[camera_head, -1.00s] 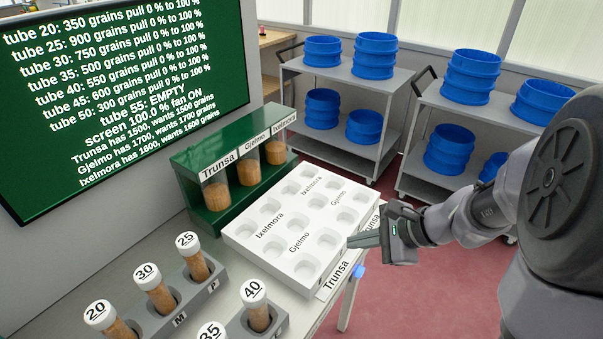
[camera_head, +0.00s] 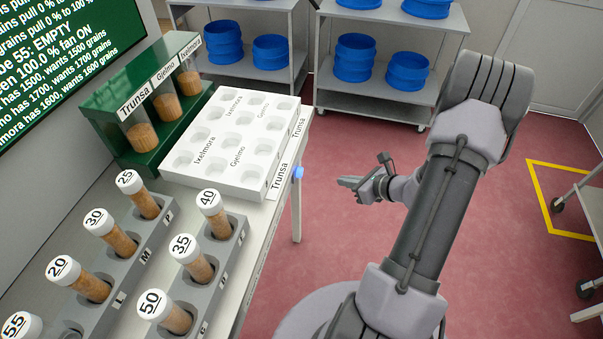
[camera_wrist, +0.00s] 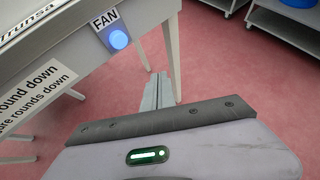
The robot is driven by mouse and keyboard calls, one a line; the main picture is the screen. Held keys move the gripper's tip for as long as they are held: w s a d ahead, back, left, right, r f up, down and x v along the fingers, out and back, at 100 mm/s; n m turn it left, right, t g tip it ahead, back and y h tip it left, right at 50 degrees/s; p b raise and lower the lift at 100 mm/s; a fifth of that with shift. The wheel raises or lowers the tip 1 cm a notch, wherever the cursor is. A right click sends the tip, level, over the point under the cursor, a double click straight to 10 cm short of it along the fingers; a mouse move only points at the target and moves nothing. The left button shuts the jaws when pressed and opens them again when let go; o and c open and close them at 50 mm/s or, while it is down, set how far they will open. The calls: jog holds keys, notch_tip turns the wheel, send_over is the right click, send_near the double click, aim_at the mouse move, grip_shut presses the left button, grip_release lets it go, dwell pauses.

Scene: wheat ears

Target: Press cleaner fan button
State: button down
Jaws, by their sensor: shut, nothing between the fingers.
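The blue round fan button (camera_wrist: 118,39) sits on the edge of the table under a FAN label (camera_wrist: 105,19) in the wrist view. In the head view the button (camera_head: 297,172) shows as a small blue knob on the table's right edge, below the white tray's corner. My gripper (camera_head: 345,182) is shut and empty, over the red floor to the right of the button and apart from it. In the wrist view the shut fingers (camera_wrist: 157,88) point ahead, below and right of the button.
The table carries a white tray (camera_head: 207,178) with wells, a green stand (camera_head: 115,122) of tubes and grey racks (camera_head: 235,238) of numbered tubes. A screen (camera_head: 60,60) is at left. Shelves with blue sieves (camera_head: 355,57) stand behind. Red floor is open to the right.

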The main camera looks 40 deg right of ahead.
aim_at(300, 172)
jog(key=w+a+b, duration=0.1)
jog(key=w+a, duration=0.5)
jog(key=shift+w, duration=0.35)
jog(key=shift+w, duration=0.1)
dwell(1.9)
jog(key=shift+w+a, duration=0.2)
jog(key=shift+w+a+b, duration=0.35)
jog(key=shift+w, duration=0.05)
dwell(0.8)
dwell(0.3)
jog(key=shift+s+d, duration=0.6)
jog(key=shift+s, duration=0.1)
jog(key=shift+s+d, duration=0.1)
